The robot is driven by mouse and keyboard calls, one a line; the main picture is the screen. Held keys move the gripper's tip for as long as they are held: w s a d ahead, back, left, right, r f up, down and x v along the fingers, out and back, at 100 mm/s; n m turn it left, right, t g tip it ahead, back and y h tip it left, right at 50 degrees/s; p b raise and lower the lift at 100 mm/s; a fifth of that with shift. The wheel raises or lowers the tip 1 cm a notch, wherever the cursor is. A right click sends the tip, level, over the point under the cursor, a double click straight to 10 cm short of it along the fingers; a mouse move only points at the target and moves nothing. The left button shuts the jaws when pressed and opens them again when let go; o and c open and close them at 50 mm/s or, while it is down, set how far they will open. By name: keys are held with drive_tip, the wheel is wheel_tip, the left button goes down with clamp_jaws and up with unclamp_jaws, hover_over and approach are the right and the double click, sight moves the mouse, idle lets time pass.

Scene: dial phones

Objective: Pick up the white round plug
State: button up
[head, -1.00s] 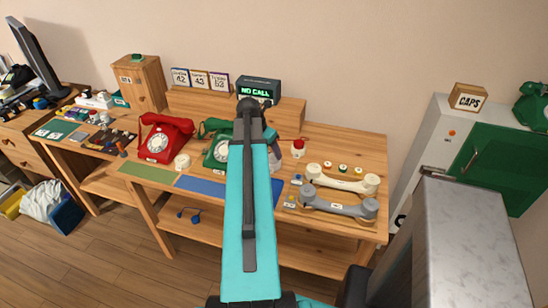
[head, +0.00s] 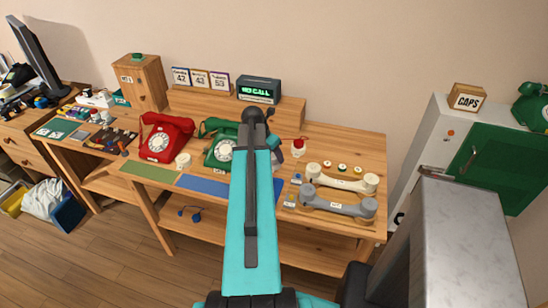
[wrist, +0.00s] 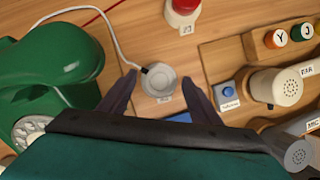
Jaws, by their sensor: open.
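The white round plug (wrist: 158,80) lies on the wooden tabletop in the wrist view, with a white cable running from it up and to the left. My gripper (wrist: 160,84) is open, with one dark finger to the left of the plug and one to the right. Nothing is held. I cannot tell how high the fingertips are above the table. In the head view my arm covers most of the gripper, and I cannot make out this plug there.
A green dial phone (wrist: 45,75) stands close left. A red button (wrist: 183,8) is beyond the plug. A blue button (wrist: 228,88) and a cream handset (wrist: 280,87) are to the right. Another small white round object (head: 183,160) sits beside the red phone (head: 165,138).

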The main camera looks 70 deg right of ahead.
sight(272, 157)
drive_tip(key=c, duration=1)
drive_tip(key=shift+c, duration=0.2)
drive_tip(key=shift+r, duration=0.2)
drive_tip(key=shift+r+b, duration=0.7)
drive_tip(key=shift+r, duration=0.7)
drive_tip(key=shift+s+a+r, duration=0.1)
drive_tip(key=shift+a+r, duration=0.05)
drive_tip(key=shift+a, duration=0.1)
drive_tip(key=s+a+b, duration=0.3)
drive_tip(key=a+b, duration=0.2)
drive_tip(key=a, duration=0.3)
drive_tip(key=shift+s+a+r+b, duration=0.35)
drive_tip(key=shift+a, duration=0.05)
drive_tip(key=b, duration=0.8)
drive_tip(key=shift+s+a, duration=0.15)
drive_tip(key=shift+a, duration=0.1)
